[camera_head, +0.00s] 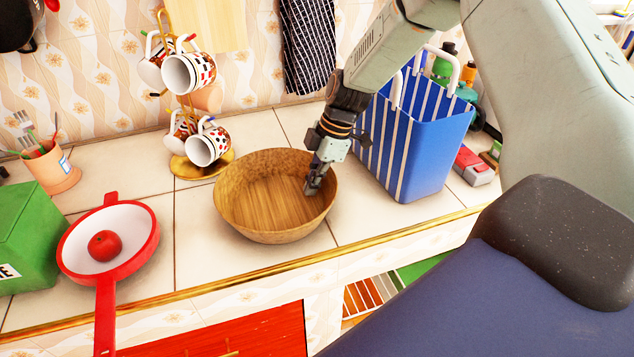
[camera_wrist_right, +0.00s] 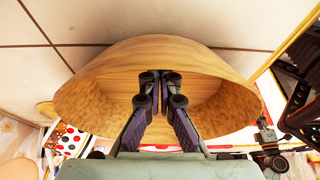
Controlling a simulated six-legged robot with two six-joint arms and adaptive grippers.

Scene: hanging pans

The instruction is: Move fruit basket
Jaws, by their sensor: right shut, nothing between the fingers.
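The fruit basket, a round wooden bowl (camera_head: 262,210), stands empty on the tiled counter in the head view. It also fills the middle of the right wrist view (camera_wrist_right: 85,90). My right gripper (camera_head: 312,188) reaches down to the right part of the bowl, with its fingertips at the inside of the right wall. In the right wrist view the fingers (camera_wrist_right: 160,80) are closed together over the bowl with nothing held. Whether they touch the wall, I cannot tell.
A mug stand with several mugs (camera_head: 208,147) is behind the bowl. A blue striped bag (camera_head: 430,150) stands close to the right arm. The counter's front edge is near.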

